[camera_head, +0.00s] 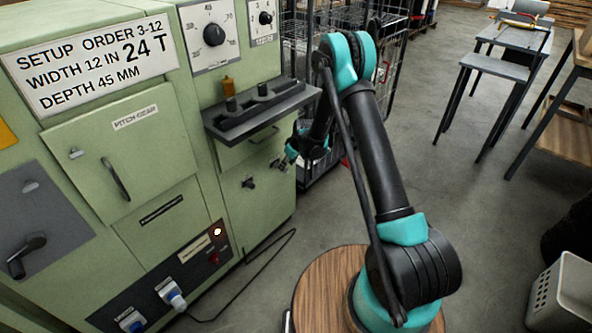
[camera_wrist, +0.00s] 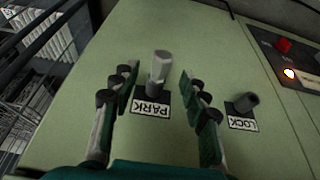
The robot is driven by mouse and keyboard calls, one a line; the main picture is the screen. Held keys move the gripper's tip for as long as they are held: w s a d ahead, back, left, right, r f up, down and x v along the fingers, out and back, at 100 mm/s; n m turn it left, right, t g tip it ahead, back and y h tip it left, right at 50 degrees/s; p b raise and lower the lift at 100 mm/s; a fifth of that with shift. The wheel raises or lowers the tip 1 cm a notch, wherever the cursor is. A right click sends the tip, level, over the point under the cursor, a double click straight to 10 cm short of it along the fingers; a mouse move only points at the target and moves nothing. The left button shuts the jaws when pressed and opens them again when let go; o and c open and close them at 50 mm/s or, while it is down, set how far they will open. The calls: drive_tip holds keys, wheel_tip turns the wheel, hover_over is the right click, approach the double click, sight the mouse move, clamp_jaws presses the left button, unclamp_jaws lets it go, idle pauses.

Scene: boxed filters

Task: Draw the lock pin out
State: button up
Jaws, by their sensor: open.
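In the wrist view a pale grey, faceted pin (camera_wrist: 158,72) stands out of the green panel above a label reading PARK (camera_wrist: 150,104). My gripper (camera_wrist: 156,82) is open, with one finger on each side of this pin and a gap visible on both sides. To the right, a dark grey cylindrical knob (camera_wrist: 246,102) sticks out above a label reading LOCK (camera_wrist: 242,124), outside my fingers. In the head view the dark knob (camera_head: 248,183) is on the lower green front, and my gripper (camera_head: 287,158) is to its right, partly hiding the PARK fitting.
A dark ledge (camera_head: 262,108) juts from the machine above my gripper. A panel with a lit lamp (camera_head: 217,231) is at lower left. A wire cage (camera_head: 300,30) stands behind my arm. A black cable (camera_head: 240,290) lies on the floor.

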drive_tip(key=shift+x, duration=1.45)
drive_tip(key=shift+s, duration=0.1)
drive_tip(key=shift+d, duration=0.1)
clamp_jaws()
drive_tip(key=shift+s+d, duration=0.4)
drive_tip(key=shift+d, duration=0.15)
drive_tip(key=shift+s+d, duration=0.25)
drive_tip(key=shift+s+d, duration=0.2)
drive_tip(key=shift+d, duration=0.05)
drive_tip(key=shift+s+d, duration=0.2)
drive_tip(key=shift+d, duration=0.1)
drive_tip(key=shift+s+d, duration=0.95)
drive_tip(key=shift+d, duration=0.25)
